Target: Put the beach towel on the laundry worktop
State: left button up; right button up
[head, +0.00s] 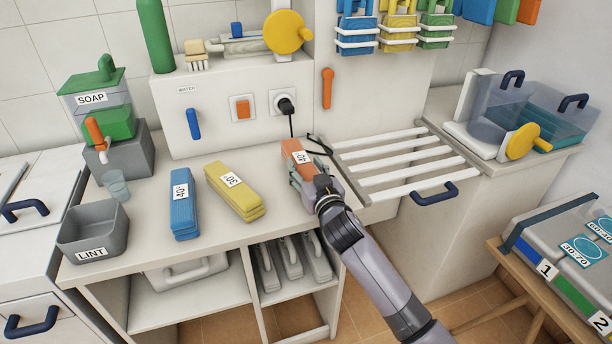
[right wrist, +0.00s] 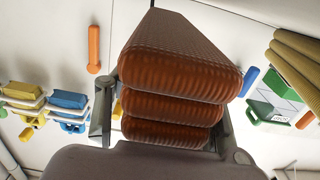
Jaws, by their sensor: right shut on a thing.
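A folded orange towel (head: 297,150) with a white number tag is at the back right of the worktop (head: 140,225). My right gripper (head: 313,183) is shut on it. The right wrist view shows the towel's three ribbed folds (right wrist: 170,105) between the two fingers. I cannot tell whether its underside touches the worktop. A folded blue towel (head: 184,205) and a folded yellow towel (head: 234,190), both tagged, lie on the worktop to the left. Which towel is the beach towel is not clear from the tags. My left gripper is not in view.
A grey LINT bin (head: 92,230), a clear cup (head: 115,184) and a SOAP dispenser (head: 105,125) stand at the left. A white slatted rack (head: 400,160) is right of the worktop. A plugged black cord (head: 291,122) hangs behind the towel. The worktop's front middle is clear.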

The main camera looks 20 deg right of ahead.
jog(key=shift+f, duration=1.05)
jog(key=shift+f, duration=0.1)
jog(key=o, duration=1.3)
jog(key=shift+f, duration=0.1)
jog(key=shift+r, duration=0.3)
jog(key=s, duration=1.2)
jog(key=shift+d, duration=0.2)
